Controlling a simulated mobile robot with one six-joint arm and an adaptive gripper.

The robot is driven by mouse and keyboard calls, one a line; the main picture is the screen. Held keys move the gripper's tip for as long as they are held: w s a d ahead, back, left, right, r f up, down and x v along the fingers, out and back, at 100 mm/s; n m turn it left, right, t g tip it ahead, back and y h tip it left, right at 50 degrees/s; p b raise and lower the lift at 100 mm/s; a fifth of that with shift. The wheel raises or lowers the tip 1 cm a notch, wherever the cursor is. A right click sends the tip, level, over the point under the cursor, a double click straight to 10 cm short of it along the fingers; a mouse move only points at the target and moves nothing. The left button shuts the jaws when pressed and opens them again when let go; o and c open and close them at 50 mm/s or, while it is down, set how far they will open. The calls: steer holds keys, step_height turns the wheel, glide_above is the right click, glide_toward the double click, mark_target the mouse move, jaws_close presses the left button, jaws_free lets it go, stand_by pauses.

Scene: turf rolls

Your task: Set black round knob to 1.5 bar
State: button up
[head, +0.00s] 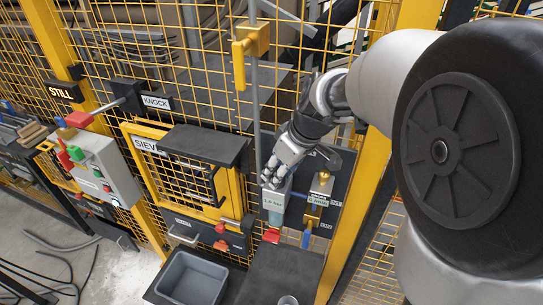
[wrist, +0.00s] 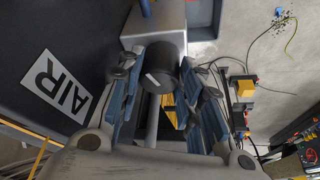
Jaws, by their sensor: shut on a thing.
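The black round knob (wrist: 162,68) is between the fingers of my gripper (wrist: 165,76) in the wrist view, with a short white mark on its face. My gripper is shut on it from both sides. The knob sits on a grey block (wrist: 157,22). In the head view my gripper (head: 272,180) hides the knob at the top of the grey regulator. Below it a pale green display (head: 273,203) ends in "bar"; its digits are too small to read surely.
An AIR label (wrist: 55,87) is on the dark panel. Right of the regulator stands a brass valve (head: 320,188) with a second display (head: 317,201). A red part (head: 271,235) sits below the regulator. A yellow mesh fence (head: 190,60) runs behind. A grey bin (head: 190,278) is at lower left.

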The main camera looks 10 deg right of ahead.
steer(key=m+h+p, duration=0.1)
steer(key=m, duration=0.2)
steer(key=m+t+h+p, duration=0.1)
steer(key=m, duration=0.2)
steer(key=shift+a+r, duration=0.1)
steer(key=shift+a, duration=0.1)
steer(key=shift+m+h+b, duration=0.3)
steer(key=shift+m+h, duration=0.5)
steer(key=shift+m, duration=1.1)
steer(key=o, duration=0.8)
steer(key=shift+c, duration=0.2)
steer(key=v, duration=1.2)
